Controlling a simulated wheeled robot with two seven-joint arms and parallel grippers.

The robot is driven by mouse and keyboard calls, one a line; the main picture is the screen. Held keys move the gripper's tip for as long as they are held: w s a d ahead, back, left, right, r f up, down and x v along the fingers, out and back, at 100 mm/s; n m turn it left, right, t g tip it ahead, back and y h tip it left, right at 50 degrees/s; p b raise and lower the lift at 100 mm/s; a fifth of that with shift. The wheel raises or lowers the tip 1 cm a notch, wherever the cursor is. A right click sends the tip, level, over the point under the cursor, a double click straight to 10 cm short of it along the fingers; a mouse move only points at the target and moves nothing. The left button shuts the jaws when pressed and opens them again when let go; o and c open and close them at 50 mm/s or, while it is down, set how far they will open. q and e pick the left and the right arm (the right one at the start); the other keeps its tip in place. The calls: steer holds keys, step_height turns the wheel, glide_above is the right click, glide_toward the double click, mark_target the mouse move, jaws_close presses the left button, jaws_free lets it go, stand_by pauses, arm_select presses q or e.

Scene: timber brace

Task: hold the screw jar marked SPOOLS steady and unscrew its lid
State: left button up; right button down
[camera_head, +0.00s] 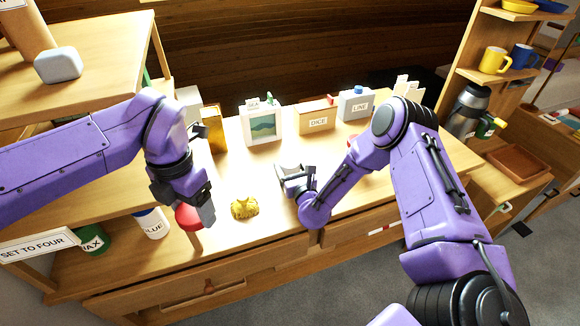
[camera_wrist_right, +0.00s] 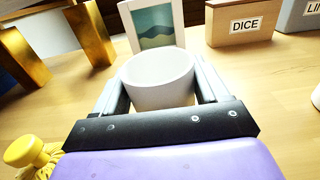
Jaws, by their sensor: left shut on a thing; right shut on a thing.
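My right gripper (camera_head: 292,178) is shut on a white round container (camera_wrist_right: 160,80), which stands between its fingers in the right wrist view. Its top looks open and its inside pale, with no lid on it. No SPOOLS marking shows on it. In the head view it is small and partly hidden by the gripper. My left gripper (camera_head: 206,212) is left of it, near the front edge, shut on a red round thing (camera_head: 187,217) that looks like a lid. The gripper covers part of it. The two grippers are apart.
A yellow tufted thing (camera_head: 245,208) lies on the bench (camera_head: 345,190) between my grippers. Behind stand a picture frame (camera_head: 263,126), a DICE box (camera_head: 317,119) and a LINE container (camera_head: 356,104). A blue-capped GLUE bottle (camera_head: 152,223) and a green WAX container (camera_head: 92,238) are at lower left.

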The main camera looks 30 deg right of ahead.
steer(key=shift+s+f+b, duration=0.1)
steer(key=shift+f+b, duration=0.1)
steer(key=shift+b, duration=0.1)
jaws_free()
steer(key=shift+r, duration=0.1)
